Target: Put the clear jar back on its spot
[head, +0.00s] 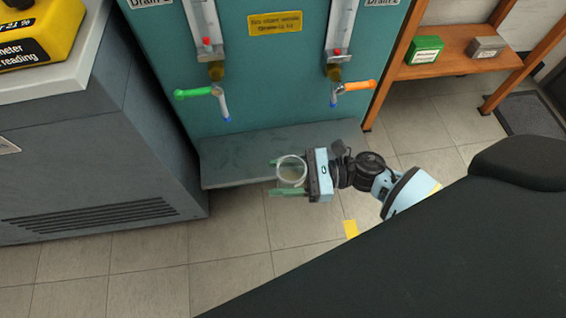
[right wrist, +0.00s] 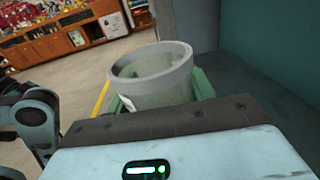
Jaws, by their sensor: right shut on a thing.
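The clear jar (head: 291,170) is held in my right gripper (head: 288,178) in the head view, just at the front edge of the grey shelf (head: 230,158) of the testbench. The green fingers are shut around the jar's sides. In the right wrist view the jar (right wrist: 152,78) stands roughly upright between the fingers, its open rim up. A small pale label shows low on its wall. I cannot tell from these views whether the jar touches the shelf. My left gripper is out of view.
Above the shelf are a green-handled valve (head: 197,92) and an orange-handled valve (head: 356,86) with downward spouts. A grey cabinet (head: 90,170) stands at the left. A wooden rack (head: 440,62) holds a green box and a grey box. The shelf's left part is bare.

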